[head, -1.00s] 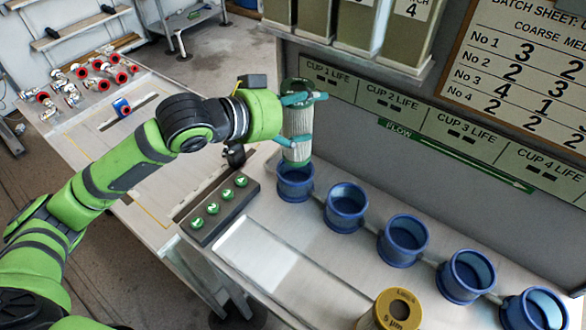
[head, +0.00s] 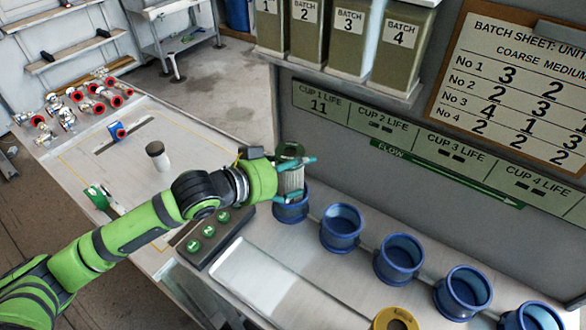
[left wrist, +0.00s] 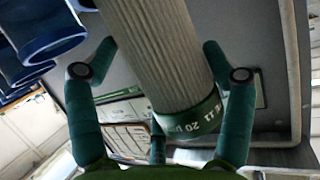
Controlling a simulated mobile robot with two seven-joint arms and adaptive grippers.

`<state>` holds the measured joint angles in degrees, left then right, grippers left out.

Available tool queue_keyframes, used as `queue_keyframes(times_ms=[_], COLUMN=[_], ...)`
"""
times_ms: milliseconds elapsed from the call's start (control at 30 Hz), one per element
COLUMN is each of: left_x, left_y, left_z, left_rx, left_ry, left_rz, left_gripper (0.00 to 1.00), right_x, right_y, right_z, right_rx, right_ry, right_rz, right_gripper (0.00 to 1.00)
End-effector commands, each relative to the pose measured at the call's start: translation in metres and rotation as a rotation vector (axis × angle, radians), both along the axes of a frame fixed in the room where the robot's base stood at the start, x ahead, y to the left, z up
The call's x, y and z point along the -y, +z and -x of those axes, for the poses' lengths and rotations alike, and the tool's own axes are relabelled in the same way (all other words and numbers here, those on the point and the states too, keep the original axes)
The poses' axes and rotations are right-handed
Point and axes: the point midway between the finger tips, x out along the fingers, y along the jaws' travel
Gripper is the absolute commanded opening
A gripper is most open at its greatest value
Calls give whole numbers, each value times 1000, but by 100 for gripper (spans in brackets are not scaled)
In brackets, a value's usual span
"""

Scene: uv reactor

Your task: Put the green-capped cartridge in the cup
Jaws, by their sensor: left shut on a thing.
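The green-capped cartridge (head: 292,181) is a pale pleated cylinder, upright in the head view with its green cap at the top. My left gripper (head: 302,180) is shut on it, its teal fingers around the body. The cartridge's lower end is at the mouth of the leftmost blue cup (head: 290,212) and appears to go inside; the fingers and rim hide how deep. In the left wrist view the cartridge (left wrist: 158,45) runs between the fingers, with a green printed band at one end. My right gripper is not in view.
More blue cups (head: 342,228) stand in a row to the right. A numbered button box (head: 208,238) is left of the cups. The cup-life panel (head: 322,103) is behind; cup 1 shows 11.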

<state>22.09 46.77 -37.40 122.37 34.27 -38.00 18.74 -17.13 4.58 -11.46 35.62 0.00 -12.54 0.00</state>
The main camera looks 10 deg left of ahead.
Motion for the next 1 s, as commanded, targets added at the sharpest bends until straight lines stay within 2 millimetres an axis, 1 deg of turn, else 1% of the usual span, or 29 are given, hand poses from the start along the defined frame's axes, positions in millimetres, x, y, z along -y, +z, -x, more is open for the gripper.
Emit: queue_keyframes(times_ms=[67,100,133,467,567,667,900,1000], left_x=[0,0,0,0,0,-8,-36,-47], left_y=[-3,-3,-3,-2,2,3,20,26], left_z=[0,0,0,0,0,8,45,58], left_rx=[-1,-1,-1,-1,1,-1,-2,-3], left_ry=[0,0,0,0,0,1,-1,3], left_rz=[1,0,0,0,-1,-3,-7,-6], left_gripper=[45,98,100,100,100,100,100,100], right_x=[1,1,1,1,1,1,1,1], right_y=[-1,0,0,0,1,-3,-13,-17], right_z=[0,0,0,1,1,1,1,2], right_rx=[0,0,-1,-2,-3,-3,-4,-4], right_ry=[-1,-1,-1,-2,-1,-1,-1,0], right_rz=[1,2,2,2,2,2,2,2], right_gripper=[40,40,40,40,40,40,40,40])
